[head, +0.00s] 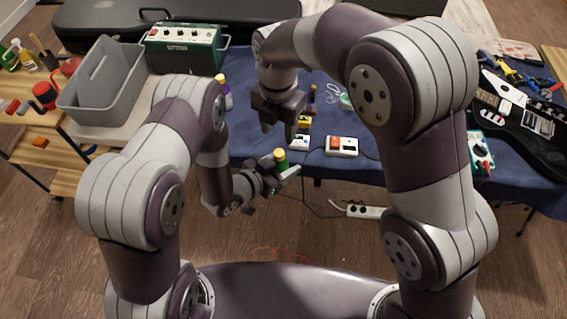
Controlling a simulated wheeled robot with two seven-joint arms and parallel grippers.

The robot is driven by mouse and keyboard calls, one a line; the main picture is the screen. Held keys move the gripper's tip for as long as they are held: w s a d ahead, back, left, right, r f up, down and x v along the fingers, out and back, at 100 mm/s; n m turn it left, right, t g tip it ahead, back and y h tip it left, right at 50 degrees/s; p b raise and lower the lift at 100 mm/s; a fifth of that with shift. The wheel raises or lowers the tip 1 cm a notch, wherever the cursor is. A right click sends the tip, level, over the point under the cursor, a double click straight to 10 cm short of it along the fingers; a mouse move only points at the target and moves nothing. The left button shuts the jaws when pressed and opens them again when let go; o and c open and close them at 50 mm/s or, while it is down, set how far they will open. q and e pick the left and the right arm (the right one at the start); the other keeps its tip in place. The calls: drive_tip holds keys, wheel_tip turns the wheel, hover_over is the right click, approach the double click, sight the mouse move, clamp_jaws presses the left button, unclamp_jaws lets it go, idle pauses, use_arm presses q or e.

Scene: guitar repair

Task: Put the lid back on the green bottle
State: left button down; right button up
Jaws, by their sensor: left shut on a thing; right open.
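The small green bottle (282,164) is upright in my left gripper (283,176), low in front of the table's front edge. My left gripper is shut on it. The bottle's top end (279,153) is yellow; at this size I cannot tell whether that is a lid. My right gripper (279,130) points down above and slightly behind the bottle, apart from it. Its two fingers are open, with nothing seen between them. No separate loose lid can be made out; my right arm hides part of the table.
A grey bin (103,88) stands left. A power strip (363,211) lies below the table.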

sight(279, 152)
drive_tip(key=shift+f, duration=0.1)
wheel_tip(279, 152, down, 8)
drive_tip(key=shift+r, duration=0.1)
idle(0.3)
clamp_jaws()
drive_tip(key=m, duration=0.6)
drive_tip(key=shift+o, duration=0.4)
unclamp_jaws()
drive_tip(key=shift+r, duration=0.1)
